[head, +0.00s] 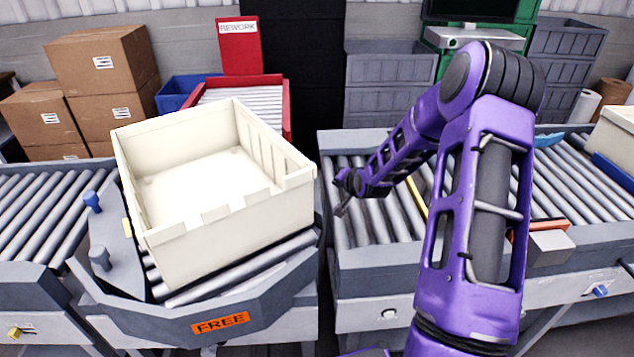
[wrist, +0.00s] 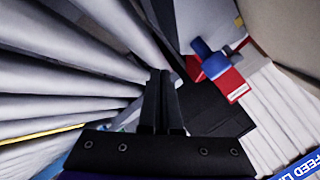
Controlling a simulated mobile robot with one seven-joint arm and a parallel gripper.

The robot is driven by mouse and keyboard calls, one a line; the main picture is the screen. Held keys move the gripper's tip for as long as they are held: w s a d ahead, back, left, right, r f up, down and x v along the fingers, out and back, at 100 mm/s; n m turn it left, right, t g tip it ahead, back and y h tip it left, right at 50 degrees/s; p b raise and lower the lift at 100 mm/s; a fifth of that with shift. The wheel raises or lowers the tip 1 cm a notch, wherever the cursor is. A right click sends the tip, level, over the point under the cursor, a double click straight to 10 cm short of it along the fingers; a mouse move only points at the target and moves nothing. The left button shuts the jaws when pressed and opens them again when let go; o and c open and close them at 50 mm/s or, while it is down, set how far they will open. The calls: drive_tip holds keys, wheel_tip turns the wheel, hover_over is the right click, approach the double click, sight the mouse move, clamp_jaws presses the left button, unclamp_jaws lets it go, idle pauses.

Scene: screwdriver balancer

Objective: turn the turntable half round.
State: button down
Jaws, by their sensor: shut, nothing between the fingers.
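The turntable (head: 285,297) stands left of the middle in the head view, with an orange FREE label on its front. A cream crate (head: 222,240) sits on its rollers, turned at an angle and apparently empty. A blue peg (head: 92,202) and a grey peg (head: 100,258) stand on the grey plate at its left side. My gripper (head: 341,208) is right of the turntable, over the left end of the right conveyor, apart from the crate. In the wrist view my gripper (wrist: 161,75) shows its two black fingers together, with nothing between them.
Roller conveyors lie on the left (head: 35,215) and right (head: 350,228) of the turntable, with a dark gap before the right one. A red REWORK chute (head: 285,95) stands behind. Stacked cardboard boxes (head: 100,60) are at the back left. An orange item (head: 545,225) lies right of my arm.

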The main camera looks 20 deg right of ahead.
sight(317, 191)
drive_tip(key=s+a+r+m+t+b, duration=0.1)
drive_tip(key=s+a+r+m+t, duration=0.1)
drive_tip(key=s+m, duration=0.3)
drive_tip(key=s+a+r+m+t, duration=0.2)
drive_tip(key=s+a+m, duration=0.1)
drive_tip(key=s, duration=0.3)
drive_tip(key=x, duration=0.9)
drive_tip(key=r+x, duration=0.1)
drive_tip(key=x, duration=0.3)
drive_tip(key=shift+w+a+b, duration=0.1)
drive_tip(key=shift+w+b, duration=0.25)
drive_tip(key=shift+b, duration=0.05)
drive_tip(key=shift+w, duration=0.1)
